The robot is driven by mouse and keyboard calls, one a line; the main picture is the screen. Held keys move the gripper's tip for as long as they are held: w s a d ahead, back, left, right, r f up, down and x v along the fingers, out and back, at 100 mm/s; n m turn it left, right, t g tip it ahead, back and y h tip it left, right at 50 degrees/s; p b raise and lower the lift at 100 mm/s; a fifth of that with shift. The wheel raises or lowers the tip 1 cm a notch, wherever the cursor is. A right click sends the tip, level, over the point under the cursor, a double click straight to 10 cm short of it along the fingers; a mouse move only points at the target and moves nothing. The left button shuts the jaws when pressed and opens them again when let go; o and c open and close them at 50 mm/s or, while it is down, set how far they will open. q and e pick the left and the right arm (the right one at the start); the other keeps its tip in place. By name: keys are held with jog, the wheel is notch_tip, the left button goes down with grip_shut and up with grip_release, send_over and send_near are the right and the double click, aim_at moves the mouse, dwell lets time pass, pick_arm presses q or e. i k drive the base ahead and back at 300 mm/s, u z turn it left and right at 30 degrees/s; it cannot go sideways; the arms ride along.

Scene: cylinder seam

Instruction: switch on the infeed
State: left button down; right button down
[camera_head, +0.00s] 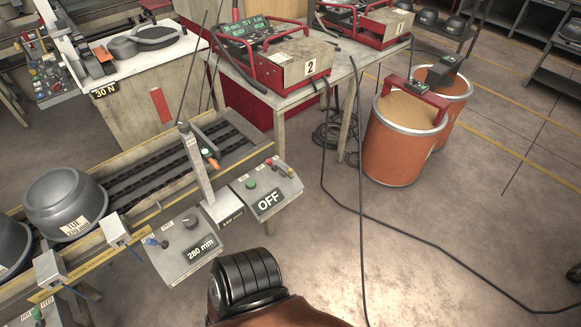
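A sloped grey control box with an OFF sign (268,201) stands at the front edge of the conveyor, in the middle of the head view. The infeed conveyor (160,172) has dark tracks and holds a grey domed shell (67,203) at the left.
A table (341,66) with red-framed machines, one marked 2 (309,69), stands behind. Orange drums (396,145) stand at the right. Black cables (420,238) cross the floor. The floor at the lower right is otherwise clear.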

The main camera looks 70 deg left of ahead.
aim_at(275, 168)
jog(key=i, duration=0.95)
jog(key=u, duration=2.05)
